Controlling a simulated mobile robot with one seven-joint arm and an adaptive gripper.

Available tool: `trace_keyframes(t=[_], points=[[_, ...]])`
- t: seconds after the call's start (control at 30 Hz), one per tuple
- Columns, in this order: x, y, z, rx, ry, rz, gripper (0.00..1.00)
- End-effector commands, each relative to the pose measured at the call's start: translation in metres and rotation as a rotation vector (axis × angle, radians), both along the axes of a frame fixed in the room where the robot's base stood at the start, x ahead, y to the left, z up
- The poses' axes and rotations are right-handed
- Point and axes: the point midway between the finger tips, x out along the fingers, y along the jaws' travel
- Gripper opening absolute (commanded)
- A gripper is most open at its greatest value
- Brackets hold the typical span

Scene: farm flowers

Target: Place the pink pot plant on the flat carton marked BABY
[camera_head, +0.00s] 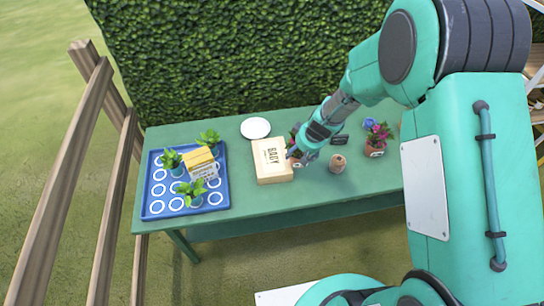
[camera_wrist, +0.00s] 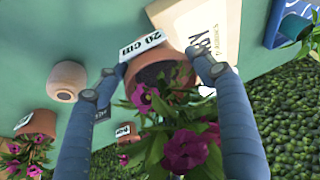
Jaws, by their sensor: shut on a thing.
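My gripper (camera_wrist: 150,75) is shut on a terracotta pot plant with pink-magenta flowers (camera_wrist: 185,150) and a white "20 cm" label. In the head view my gripper (camera_head: 297,153) is at the right edge of the flat carton marked BABY (camera_head: 268,175), with the held plant partly hidden behind it. The carton lies flat on the green table. In the wrist view the carton (camera_wrist: 225,22) is right beside the pot's base. I cannot tell whether they touch. The carton's top looks empty.
A blue tray (camera_head: 153,206) with green plants and a yellow box stands on the left. A white plate (camera_head: 255,128) lies behind the carton. An empty pot (camera_head: 338,164), another pink-flowered pot (camera_head: 376,146) and a blue flower (camera_head: 369,123) stand right. A hedge (camera_head: 240,50) is behind the table.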

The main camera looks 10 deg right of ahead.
Motion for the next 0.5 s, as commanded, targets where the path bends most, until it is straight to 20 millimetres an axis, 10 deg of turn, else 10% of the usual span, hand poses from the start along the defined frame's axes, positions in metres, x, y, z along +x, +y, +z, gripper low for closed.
trace_keyframes(t=[0.5], points=[[-0.079,0.076,0.030,-0.003,-0.005,0.048,0.27]])
